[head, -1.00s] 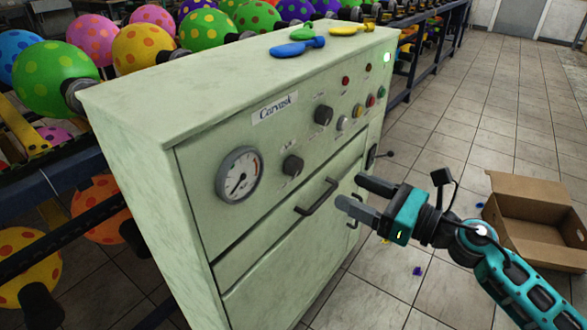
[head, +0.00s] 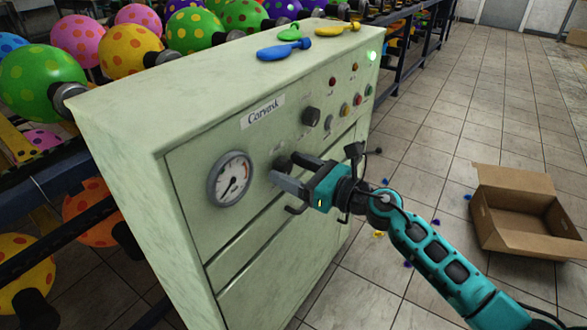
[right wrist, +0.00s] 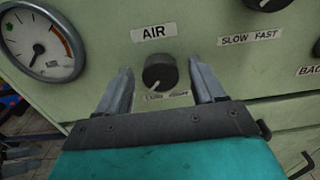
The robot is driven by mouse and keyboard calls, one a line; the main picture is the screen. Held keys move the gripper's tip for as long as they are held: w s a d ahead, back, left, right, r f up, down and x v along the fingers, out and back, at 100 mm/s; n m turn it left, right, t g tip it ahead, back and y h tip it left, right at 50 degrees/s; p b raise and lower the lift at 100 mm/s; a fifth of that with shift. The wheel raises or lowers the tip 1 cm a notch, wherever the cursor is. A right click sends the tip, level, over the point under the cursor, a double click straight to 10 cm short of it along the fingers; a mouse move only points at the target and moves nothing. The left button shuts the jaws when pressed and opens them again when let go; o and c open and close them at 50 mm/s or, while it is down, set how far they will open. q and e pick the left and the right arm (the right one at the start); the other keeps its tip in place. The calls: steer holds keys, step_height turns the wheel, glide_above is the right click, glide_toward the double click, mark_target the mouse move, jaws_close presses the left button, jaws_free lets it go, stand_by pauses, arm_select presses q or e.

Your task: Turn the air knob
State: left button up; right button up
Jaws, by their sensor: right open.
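The air knob (right wrist: 159,73) is a round black dial under the label AIR in the right wrist view, on the pale green machine (right wrist: 110,38). In the head view the knob (head: 281,163) is partly hidden by the right gripper. My right gripper (right wrist: 160,88) is open, with one finger on each side of the knob and a visible gap to it on both sides. In the head view the right gripper (head: 283,171) is at the machine's front, right of the gauge.
A pressure gauge (head: 231,179) sits left of the knob. A second black knob (head: 311,116) and several coloured buttons are up to the right. A cardboard box (head: 500,222) stands on the floor at right.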

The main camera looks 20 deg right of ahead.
steer(key=shift+c, duration=0.3)
steer(key=c, duration=1)
